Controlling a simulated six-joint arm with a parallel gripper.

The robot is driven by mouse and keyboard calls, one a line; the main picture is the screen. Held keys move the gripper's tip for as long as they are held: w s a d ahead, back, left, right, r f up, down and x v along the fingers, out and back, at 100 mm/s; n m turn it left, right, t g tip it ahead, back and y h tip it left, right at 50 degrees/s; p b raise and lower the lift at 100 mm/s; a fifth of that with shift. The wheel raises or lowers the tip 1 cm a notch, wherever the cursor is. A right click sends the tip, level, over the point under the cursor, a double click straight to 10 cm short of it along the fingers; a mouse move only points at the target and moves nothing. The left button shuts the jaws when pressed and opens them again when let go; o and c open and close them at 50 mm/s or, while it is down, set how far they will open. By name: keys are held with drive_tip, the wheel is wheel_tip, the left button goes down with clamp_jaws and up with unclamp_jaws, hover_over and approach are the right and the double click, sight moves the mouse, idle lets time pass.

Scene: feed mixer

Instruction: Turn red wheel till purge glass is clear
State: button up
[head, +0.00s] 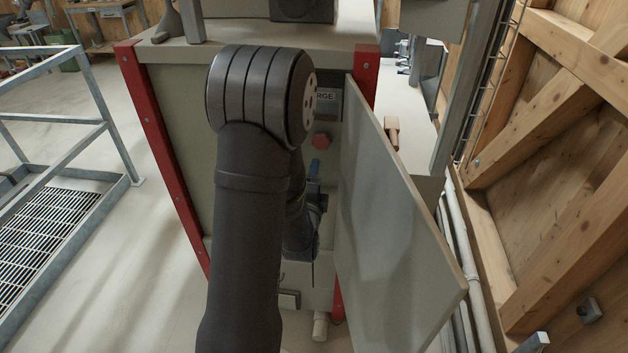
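A small red round part (321,140), which may be the red wheel, shows inside the cabinet just right of my arm. A blue handle-like part (314,169) shows below the red part. I cannot make out the purge glass or whether it is clear. My arm covers much of the cabinet front. Its dark far end reaches down beside the blue part. The fingertips of my gripper cannot be made out, nor whether they hold anything.
A grey door panel (392,225) stands open on the right of the cabinet, close to my arm. Red corner posts (160,150) frame the cabinet. A metal railing (100,110) stands at left, and a timber wall (560,190) at right. Floor is free left of the cabinet.

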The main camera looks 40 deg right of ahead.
idle(0.3)
drive_tip(key=n, duration=1.8)
approach(321, 142)
drive_tip(key=x, duration=1)
drive_tip(key=shift+w, duration=0.15)
drive_tip(key=shift+c, duration=0.4)
drive_tip(key=c, duration=0.9)
drive_tip(key=shift+m, duration=0.3)
